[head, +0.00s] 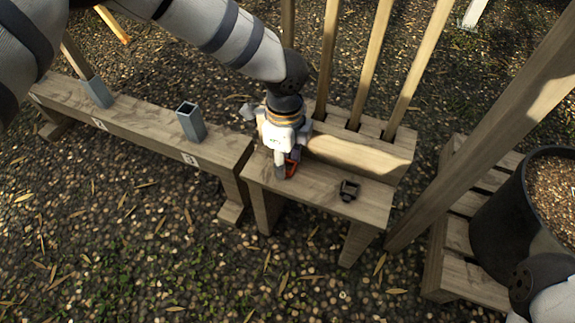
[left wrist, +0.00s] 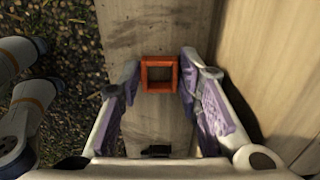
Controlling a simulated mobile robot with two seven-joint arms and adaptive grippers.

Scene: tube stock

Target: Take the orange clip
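The orange clip (left wrist: 147,76) is a small square frame, open in the middle, on the wooden bench in the left wrist view. My left gripper is open, pointing down over the bench. In the left wrist view its two fingers (left wrist: 159,68) stand on either side of the clip, with a gap at each side. I cannot tell how far above the bench the fingertips are. My right gripper is not in view; only part of my right arm shows at the lower right.
A small black clip-like part (head: 348,190) lies on the bench (head: 318,190) to the right. Wooden stakes (head: 327,60) stand in the rack behind. A beam with grey sockets (head: 191,122) is at left, a black pot (head: 525,210) at right. The ground in front is open.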

